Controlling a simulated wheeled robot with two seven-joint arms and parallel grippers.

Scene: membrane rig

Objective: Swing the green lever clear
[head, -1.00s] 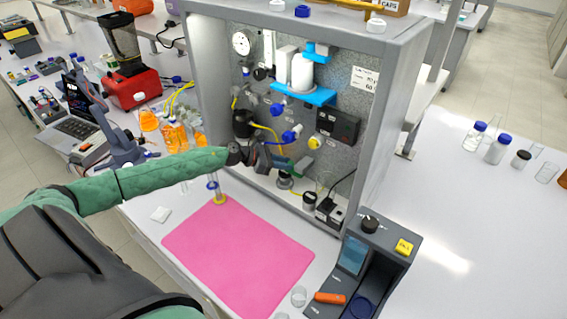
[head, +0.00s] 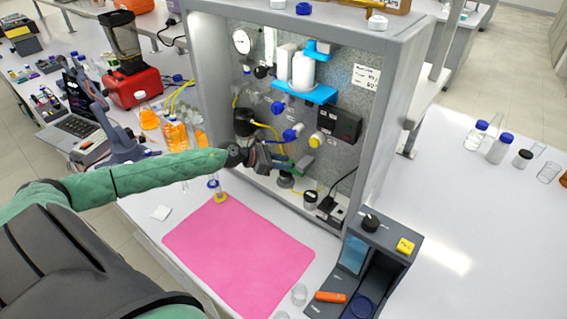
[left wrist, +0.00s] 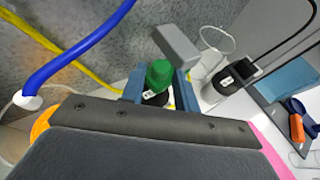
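The green lever (head: 303,167) is low on the panel inside the grey cabinet, right of my left gripper (head: 284,163). In the left wrist view its green end (left wrist: 159,74) sits between the two blue-grey fingers of my left gripper (left wrist: 160,84). The fingers appear to meet it on both sides, so the gripper looks shut on it. A black part with a small white label shows just below the green end. The lever's pivot is hard to make out. My right gripper is in neither view.
A blue hose (left wrist: 85,48) and yellow tubing run close to the left hand. A grey block (left wrist: 176,45) stands just beyond the fingers. Below the cabinet, a pink mat (head: 238,252) lies clear, with a grey instrument (head: 372,250) to its right.

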